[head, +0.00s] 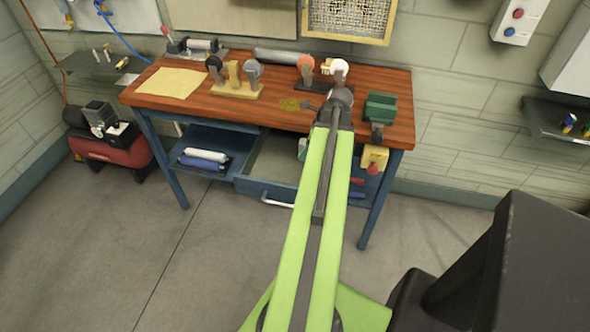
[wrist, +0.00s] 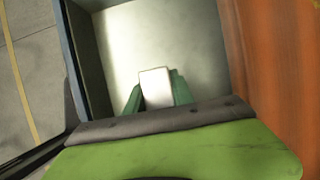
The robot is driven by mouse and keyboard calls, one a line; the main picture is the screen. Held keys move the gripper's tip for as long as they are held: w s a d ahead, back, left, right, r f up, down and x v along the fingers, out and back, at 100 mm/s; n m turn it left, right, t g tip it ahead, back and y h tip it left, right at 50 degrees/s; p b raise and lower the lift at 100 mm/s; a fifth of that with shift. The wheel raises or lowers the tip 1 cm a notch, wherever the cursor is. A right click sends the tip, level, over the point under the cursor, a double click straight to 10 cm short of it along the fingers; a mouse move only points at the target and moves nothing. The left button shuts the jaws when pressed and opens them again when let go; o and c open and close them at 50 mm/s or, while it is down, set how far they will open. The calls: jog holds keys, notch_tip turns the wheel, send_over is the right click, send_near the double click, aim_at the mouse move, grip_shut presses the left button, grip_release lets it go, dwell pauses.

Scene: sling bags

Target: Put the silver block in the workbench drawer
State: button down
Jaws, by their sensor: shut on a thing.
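The silver block (wrist: 155,85) is held between the two green fingers of my gripper (wrist: 157,92) in the wrist view. The gripper is shut on it, and the block's pale top face shows. Behind the block in that view is the bare, light grey inside of the open drawer (wrist: 120,40). In the head view the workbench drawer (head: 270,160) is pulled out below the wooden top, with a pale handle on its blue front. My green arm covers its right part. A bit of my gripper shows at the arm's left edge; the block is hidden there.
The workbench (head: 220,117) holds a yellow cloth (head: 170,82), a wooden tool stand (head: 235,88) and a green vise (head: 380,107). The orange-brown bench edge (wrist: 275,60) runs close along the right in the wrist view. A red compressor (head: 110,147) stands on the floor at left.

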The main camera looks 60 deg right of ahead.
aim_at(290, 168)
jog(key=w+f, duration=0.1)
jog(key=w+a+f+b, duration=0.1)
jog(key=w, duration=0.1)
jog(key=shift+f, duration=0.2)
jog(key=shift+w+a, duration=0.2)
jog(key=shift+w, duration=0.2)
notch_tip(290, 168, down, 4)
jog(key=b, duration=0.4)
jog(key=shift+f+b, duration=0.15)
jog(key=shift+b, duration=0.15)
jog(key=c, duration=1.5)
grip_release()
jog(key=shift+c, duration=0.2)
jog(key=o, duration=0.5)
jog(key=shift+c, duration=0.2)
